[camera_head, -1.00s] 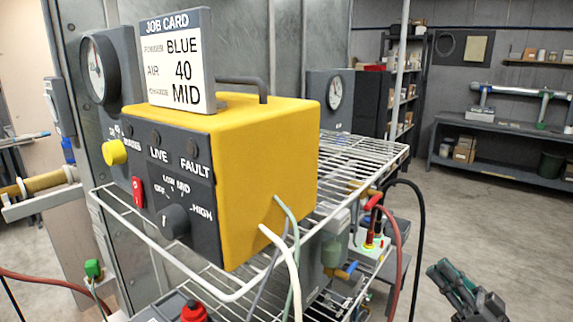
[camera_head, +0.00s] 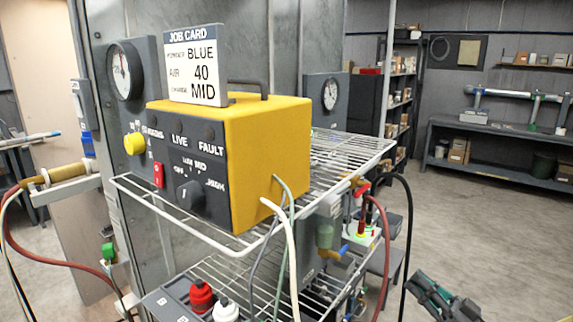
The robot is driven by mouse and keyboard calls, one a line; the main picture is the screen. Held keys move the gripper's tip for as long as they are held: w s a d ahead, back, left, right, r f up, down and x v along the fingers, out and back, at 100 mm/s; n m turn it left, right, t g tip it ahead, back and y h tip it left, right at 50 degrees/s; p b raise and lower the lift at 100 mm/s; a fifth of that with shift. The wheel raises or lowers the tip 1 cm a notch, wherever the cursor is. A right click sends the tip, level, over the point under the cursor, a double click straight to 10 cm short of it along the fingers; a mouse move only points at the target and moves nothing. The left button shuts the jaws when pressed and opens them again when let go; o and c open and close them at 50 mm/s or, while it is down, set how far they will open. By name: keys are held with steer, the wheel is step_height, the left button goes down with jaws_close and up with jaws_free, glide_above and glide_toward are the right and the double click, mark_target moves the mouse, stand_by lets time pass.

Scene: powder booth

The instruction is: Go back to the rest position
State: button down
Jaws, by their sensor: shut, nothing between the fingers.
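My gripper (camera_head: 428,290) shows at the bottom right of the head view, dark grey-green and partly cut off by the lower edge. Its fingers point up and left and are shut with nothing between them. It is apart from the wire rack and in front of the open floor. The yellow control box (camera_head: 268,145) stands on the rack's upper shelf, left of my gripper. The job card (camera_head: 196,66) on top reads BLUE, 40, MID.
The wire rack (camera_head: 350,150) fills the middle, with cables and a red hose hanging at its right side. A workbench (camera_head: 500,130) is at the back right. The floor (camera_head: 480,225) to the right is clear.

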steer(key=s+a+f+m+g+h, duration=0.2)
steer(key=a+f+h, duration=0.1)
steer(key=f, duration=0.6)
steer(key=s+a+f+m+g+h, duration=0.1)
steer(key=a+f+m+g+h, duration=0.15)
steer(key=f, duration=0.75)
steer(key=s+a+f+m+g+h, duration=0.1)
steer(key=s+a+f+g+h, duration=0.2)
steer(key=f, duration=0.6)
steer(key=s+f+g+h, duration=0.2)
steer(key=s+f, duration=0.3)
steer(key=s, duration=0.3)
steer(key=s+f+m+g+h, duration=0.1)
steer(key=s+f+g+h, duration=0.1)
steer(key=s+f, duration=0.3)
steer(key=s+d+f+g+h, duration=0.1)
steer(key=s+f+g+h, duration=0.2)
steer(key=s, duration=0.8)
steer(key=shift+s+f+g, duration=0.35)
steer(key=shift+f+g, duration=0.5)
steer(key=shift+f, duration=0.05)
steer(key=shift+m, duration=0.25)
